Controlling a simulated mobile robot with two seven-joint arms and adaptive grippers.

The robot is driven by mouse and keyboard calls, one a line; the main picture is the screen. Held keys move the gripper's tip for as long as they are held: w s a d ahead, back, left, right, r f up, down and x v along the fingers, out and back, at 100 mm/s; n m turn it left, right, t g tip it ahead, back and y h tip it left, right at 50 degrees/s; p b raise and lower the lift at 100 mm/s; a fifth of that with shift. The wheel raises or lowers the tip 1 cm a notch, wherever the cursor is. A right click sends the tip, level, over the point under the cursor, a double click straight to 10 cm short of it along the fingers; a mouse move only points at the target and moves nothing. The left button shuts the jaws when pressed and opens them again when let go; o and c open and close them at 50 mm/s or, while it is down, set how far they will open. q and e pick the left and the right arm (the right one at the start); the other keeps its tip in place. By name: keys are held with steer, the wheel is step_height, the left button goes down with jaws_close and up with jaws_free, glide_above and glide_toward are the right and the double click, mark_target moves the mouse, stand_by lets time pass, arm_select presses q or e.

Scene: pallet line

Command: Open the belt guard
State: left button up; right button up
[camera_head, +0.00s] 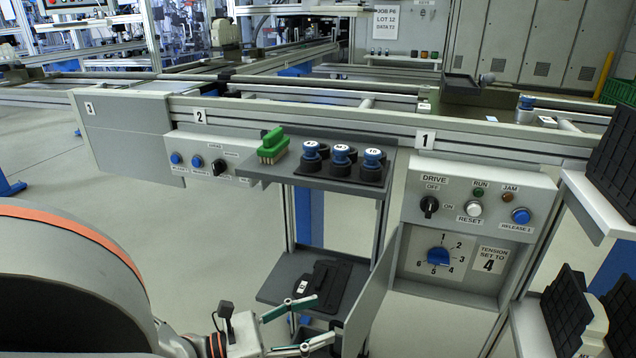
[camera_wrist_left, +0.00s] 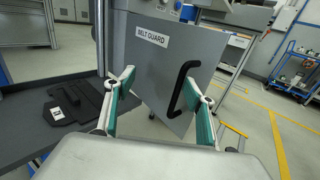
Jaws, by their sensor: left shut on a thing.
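The belt guard (camera_head: 372,305) is a grey hinged panel. It stands swung out from the left side of the drive box, edge toward me, and the tension dial (camera_head: 438,257) is uncovered. In the left wrist view the guard (camera_wrist_left: 150,65) shows its label and a black bar handle (camera_wrist_left: 176,90). My left gripper (camera_head: 328,320) is at the guard's handle side, low in the head view. Its fingers (camera_wrist_left: 160,90) stand on either side of the handle, which lies close to the right finger. My right gripper is not in view.
A shelf (camera_head: 277,288) with a dark flat item lies left of the guard. Above it, a tray (camera_head: 262,174) holds a green brush and blue-topped knobs. Racks with black pads (camera_head: 567,312) stand at the right.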

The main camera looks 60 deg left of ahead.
arm_select(q)
steer(key=shift+s+a+f+y, duration=0.15)
steer(key=shift+s+a, duration=0.15)
steer(key=shift+a, duration=0.35)
steer(key=shift+s+a+r+y, duration=0.15)
steer(key=shift+s+a, duration=0.1)
steer(key=shift+a, duration=0.35)
steer(key=c, duration=0.7)
steer(key=shift+o, duration=0.2)
steer(key=s+a+p, duration=0.1)
steer(key=a, duration=0.1)
steer(key=s+a+p, duration=0.1)
steer(key=s+a, duration=0.1)
steer(key=shift+s+a+f+p, duration=0.1)
steer(key=shift+s+p, duration=0.15)
steer(key=shift+p, duration=0.05)
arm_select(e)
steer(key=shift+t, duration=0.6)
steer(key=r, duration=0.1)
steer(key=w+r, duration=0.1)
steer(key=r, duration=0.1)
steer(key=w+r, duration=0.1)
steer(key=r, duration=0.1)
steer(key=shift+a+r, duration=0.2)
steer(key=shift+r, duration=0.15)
arm_select(q)
steer(key=shift+s, duration=0.1)
steer(key=v, duration=1.2)
steer(key=shift+a+f, duration=0.1)
